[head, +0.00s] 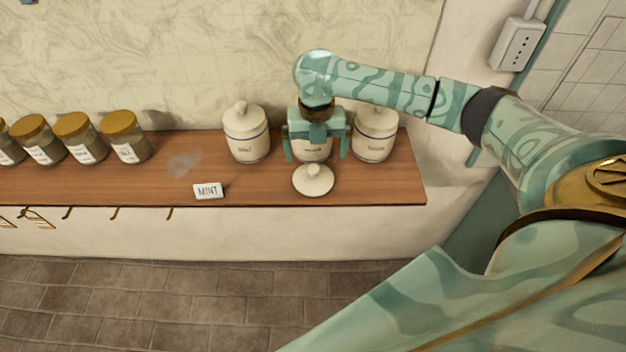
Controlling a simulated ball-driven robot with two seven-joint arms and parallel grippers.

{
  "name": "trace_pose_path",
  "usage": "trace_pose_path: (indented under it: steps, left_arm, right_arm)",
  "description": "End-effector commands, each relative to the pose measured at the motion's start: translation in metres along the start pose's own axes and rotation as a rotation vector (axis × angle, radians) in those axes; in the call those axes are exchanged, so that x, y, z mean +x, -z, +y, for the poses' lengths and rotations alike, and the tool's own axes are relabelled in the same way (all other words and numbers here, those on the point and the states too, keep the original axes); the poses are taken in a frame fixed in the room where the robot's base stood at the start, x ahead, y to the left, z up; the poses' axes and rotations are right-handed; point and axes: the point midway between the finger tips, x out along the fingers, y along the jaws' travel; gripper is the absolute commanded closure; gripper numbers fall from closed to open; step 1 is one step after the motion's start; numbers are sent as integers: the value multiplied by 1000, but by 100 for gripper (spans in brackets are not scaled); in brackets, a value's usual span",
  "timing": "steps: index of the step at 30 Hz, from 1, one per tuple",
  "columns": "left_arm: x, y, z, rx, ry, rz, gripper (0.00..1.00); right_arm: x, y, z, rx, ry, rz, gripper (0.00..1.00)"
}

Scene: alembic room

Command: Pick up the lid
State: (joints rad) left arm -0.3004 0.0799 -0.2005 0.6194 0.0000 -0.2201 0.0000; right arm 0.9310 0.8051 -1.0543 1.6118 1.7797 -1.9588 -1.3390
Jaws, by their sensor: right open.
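A round cream lid (313,181) with a small knob lies on the wooden shelf near its front edge. It is in front of a cream canister (313,151), which is mostly hidden behind my right gripper. My right gripper (316,155) is open, with its two fingers pointing down, one on each side of that canister in the picture. The fingers look empty and are farther back than the lid; I cannot tell whether they touch the canister. My left gripper does not show.
Lidded cream canisters stand left (246,138) and right (375,138) of my right gripper. A small label card (208,191) lies left of the lid. Several jars (125,140) stand farther left on the wooden shelf (180,185). A wall rises behind.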

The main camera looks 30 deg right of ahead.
Motion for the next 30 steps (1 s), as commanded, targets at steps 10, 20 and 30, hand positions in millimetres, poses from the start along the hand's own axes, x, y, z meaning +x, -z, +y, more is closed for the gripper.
trace_pose_path:
  steps: [10,20,30]
  left_arm:
    - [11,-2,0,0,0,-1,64]
    - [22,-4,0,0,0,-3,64]
    - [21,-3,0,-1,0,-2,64]
  right_arm:
    - [44,0,2,1,-1,0,0]
    - [89,-3,6,1,-2,-1,0]
    - [89,-3,6,1,-2,-2,31]
